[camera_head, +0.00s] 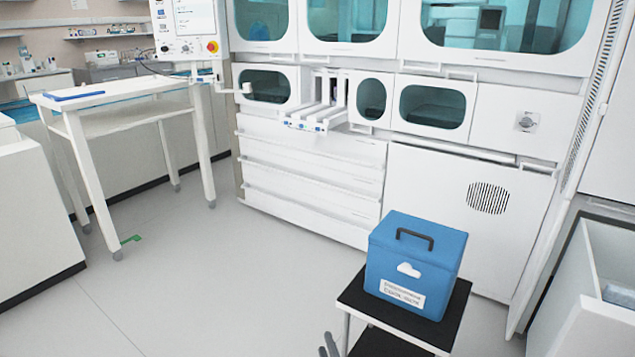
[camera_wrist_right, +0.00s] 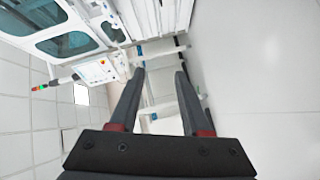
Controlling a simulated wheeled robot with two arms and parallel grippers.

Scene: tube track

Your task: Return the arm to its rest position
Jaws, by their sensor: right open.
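My right gripper (camera_head: 328,346) shows only as dark fingertips at the bottom edge of the head view, just left of the small black-topped stand. In the right wrist view its two dark fingers (camera_wrist_right: 160,85) are apart, with nothing held between them. The rest of my right arm is out of the head view. My left gripper is not in view.
A blue box with a handle (camera_head: 416,262) sits on the black-topped stand (camera_head: 352,297). A white tube track (camera_head: 318,118) juts from the large white machine (camera_head: 310,165). A white table (camera_head: 120,93) stands at the left. The floor (camera_head: 210,285) left of the stand is clear.

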